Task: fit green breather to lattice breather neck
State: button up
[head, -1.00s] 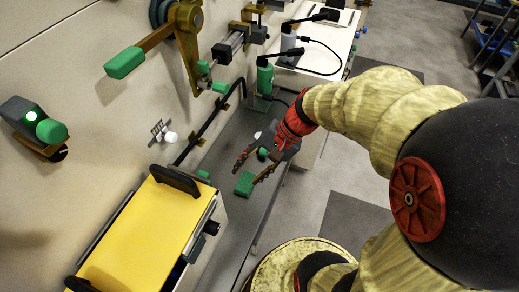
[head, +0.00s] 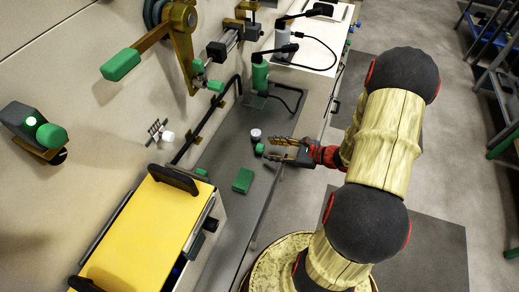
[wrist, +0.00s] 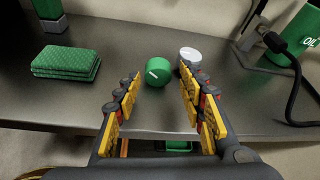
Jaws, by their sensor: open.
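A white-topped cap (wrist: 190,54) stands close behind the green one. A green pad stack (wrist: 66,62) lies to the left. A green oil can (head: 260,73) stands at the back. A yellow-topped box (head: 150,235) and a green-handled lever (head: 121,64) flank the wall stub.

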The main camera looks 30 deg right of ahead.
aim_at(263, 149)
jog(key=b+x, duration=0.1)
jog(key=x, duration=0.3)
jog(key=shift+w+a+f+b, duration=0.1)
jog(key=shift+a+f+b, duration=0.1)
jog(key=shift+f+b, duration=0.15)
jog(key=shift+r, duration=0.1)
jog(key=shift+c, duration=0.4)
jog(key=c, duration=0.7)
